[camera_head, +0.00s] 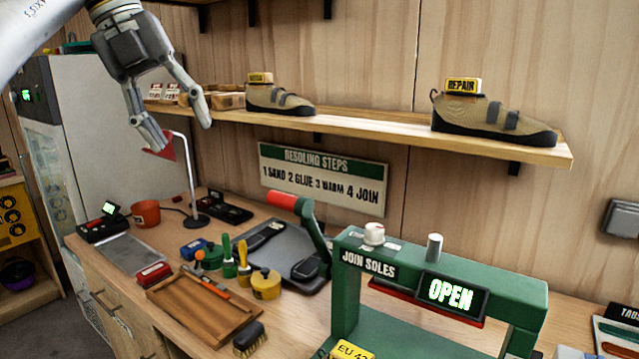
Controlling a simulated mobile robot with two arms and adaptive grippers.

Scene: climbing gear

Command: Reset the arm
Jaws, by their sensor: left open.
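My left gripper (182,128) hangs at the upper left of the head view, on the arm that comes in from the top left corner. Its two fingers are spread and nothing is between them. It is above the left part of the workbench, in front of the red-shaded lamp (190,170); I cannot tell whether it touches the lamp. My right gripper is not in view.
A wall shelf (390,132) holds two climbing shoes, one tagged REPAIR (490,118). The workbench below carries a green JOIN SOLES press (345,290) reading OPEN, a wooden tray (200,325), pots, brushes and a red-handled tool (290,201). A fridge-like cabinet (80,130) stands left.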

